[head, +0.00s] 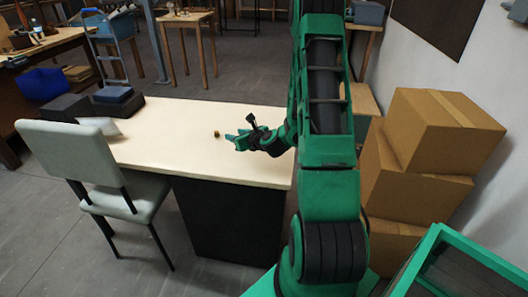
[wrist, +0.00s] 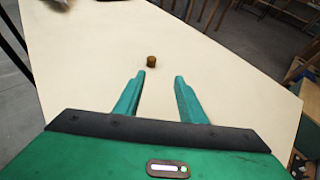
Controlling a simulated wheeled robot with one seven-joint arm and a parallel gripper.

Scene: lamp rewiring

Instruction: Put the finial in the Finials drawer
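A small brown-gold knob, which looks like the finial (head: 217,133), stands on the pale tabletop near its middle. In the wrist view the finial (wrist: 151,61) is just beyond my fingertips, nearer the left finger. My gripper (head: 232,141) is low over the table, right of the finial and apart from it. In the wrist view my gripper (wrist: 165,75) has its two green fingers spread with only bare tabletop between them. No drawer labelled Finials can be made out in either view.
The desk (head: 190,120) is mostly bare. Dark boxes (head: 70,108) stand at its left end. A pale chair (head: 85,160) stands at its front left. Stacked cardboard boxes (head: 425,125) are on the right, beside my arm. A wooden stool (head: 188,40) stands behind.

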